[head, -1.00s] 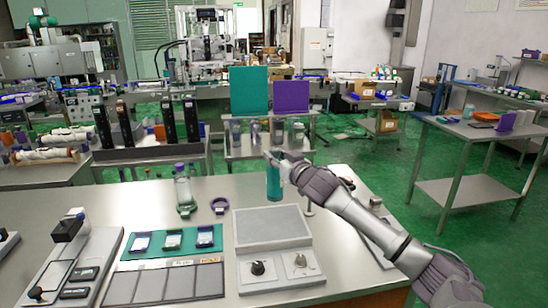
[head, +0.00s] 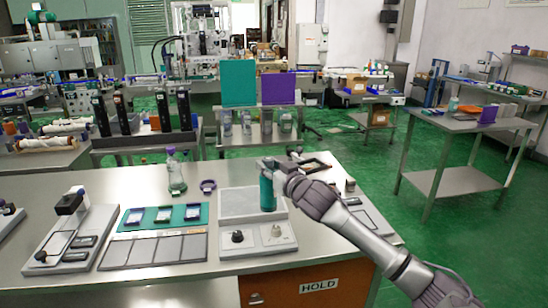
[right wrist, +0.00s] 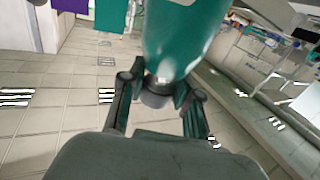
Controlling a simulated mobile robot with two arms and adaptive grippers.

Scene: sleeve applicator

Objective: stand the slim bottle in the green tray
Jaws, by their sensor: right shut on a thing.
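The slim bottle (head: 267,193) is teal and upright in the head view. My right gripper (head: 271,166) is shut on its upper end, and the bottle appears in front of the grey platform's right part. In the right wrist view the bottle (right wrist: 185,35) fills the top middle, with its neck between the fingers of my right gripper (right wrist: 158,95). A tall green panel (head: 238,82) stands on a cart behind the table. I cannot make out a green tray's floor or rim there. My left gripper is not in view.
A clear bottle with a purple cap (head: 176,176) and a purple ring (head: 208,186) are on the steel table (head: 130,182). The grey platform (head: 252,204) has two small dark and metal pieces in front. A purple panel (head: 278,90) stands beside the green one. Green floor lies beyond the table.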

